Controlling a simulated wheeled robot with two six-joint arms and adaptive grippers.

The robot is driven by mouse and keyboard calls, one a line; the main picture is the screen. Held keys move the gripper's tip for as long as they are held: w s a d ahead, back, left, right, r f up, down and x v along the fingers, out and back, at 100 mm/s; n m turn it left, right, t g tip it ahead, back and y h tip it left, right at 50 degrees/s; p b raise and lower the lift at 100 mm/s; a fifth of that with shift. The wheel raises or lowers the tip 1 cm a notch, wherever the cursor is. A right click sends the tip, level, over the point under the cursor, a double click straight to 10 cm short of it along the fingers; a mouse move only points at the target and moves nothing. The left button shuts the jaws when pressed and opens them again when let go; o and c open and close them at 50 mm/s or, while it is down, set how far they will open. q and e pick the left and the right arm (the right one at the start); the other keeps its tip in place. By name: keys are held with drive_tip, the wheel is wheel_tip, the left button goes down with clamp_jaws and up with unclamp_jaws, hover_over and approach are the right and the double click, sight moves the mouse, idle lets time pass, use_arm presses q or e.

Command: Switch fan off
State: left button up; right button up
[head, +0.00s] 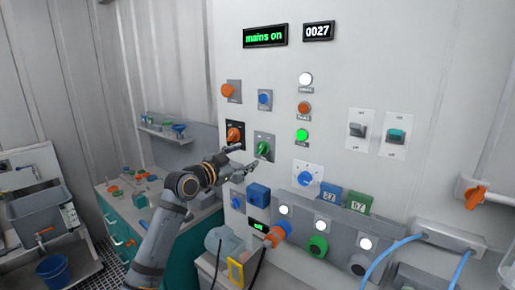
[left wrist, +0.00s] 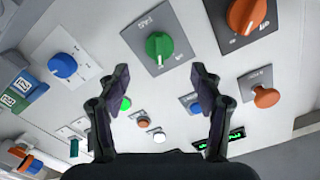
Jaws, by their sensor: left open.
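The fan switch is a green rotary knob (head: 263,148) on a grey plate on the white panel. In the left wrist view the green knob (left wrist: 158,46) sits ahead of my fingers, with lettering on its plate that seems to read FAN. A pale mark shows on the knob's lower side in that view. My left gripper (head: 243,159) is open and empty, just left of the knob in the head view. In the left wrist view its two fingers (left wrist: 160,78) are spread wide, with the knob beyond the gap between them. I see no contact. My right gripper is not in view.
An orange knob (head: 234,134) on a black plate sits close to the left of the green one. A blue knob (head: 305,179) lies lower right, and lit buttons (head: 302,135) sit above it. Sockets (head: 318,245) and cables lie below.

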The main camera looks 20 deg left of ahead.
sight(259, 149)
use_arm(q)
drive_tip(key=p+x, duration=0.2)
drive_tip(key=x, duration=0.4)
drive_tip(key=shift+w+d+r, duration=0.1)
drive_tip(key=shift+w+d, duration=0.1)
drive_tip(key=shift+w, duration=0.55)
drive_tip(key=shift+d, duration=0.1)
drive_tip(key=c, duration=1.2)
drive_tip(key=shift+o, duration=0.2)
